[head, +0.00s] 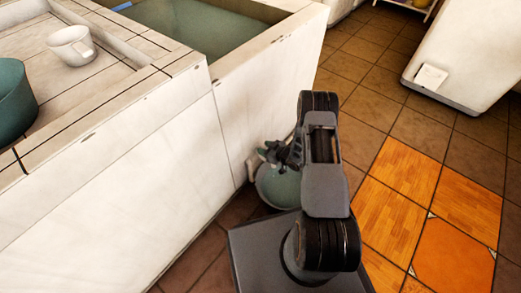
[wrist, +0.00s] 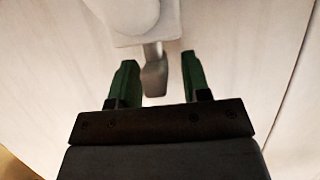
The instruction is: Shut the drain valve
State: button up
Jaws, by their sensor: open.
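The drain valve shows in the wrist view as a pale rounded body (wrist: 130,14) on the white wall, with a short grey lever (wrist: 153,74) hanging below it. My gripper (wrist: 160,76) is open, its green fingers on either side of the lever, with a visible gap to each. I cannot tell how deep the lever sits between them. In the head view my gripper (head: 266,152) is low beside the white basin wall, with part of a pale fitting (head: 252,168) just below it; my arm hides much of the area.
The basin (head: 285,45) holds greenish water (head: 205,22). A teal round vessel (head: 277,190) stands on the floor below my gripper. A white cup (head: 72,46) and a teal pot (head: 12,100) stand on the counter. The tiled floor to the right is open.

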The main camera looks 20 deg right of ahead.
jog(key=p+v, duration=0.4)
jog(key=v, duration=0.9)
jog(key=shift+s+d+r+p, duration=0.2)
jog(key=shift+s+r+p, duration=0.05)
jog(key=shift+s+p, duration=0.05)
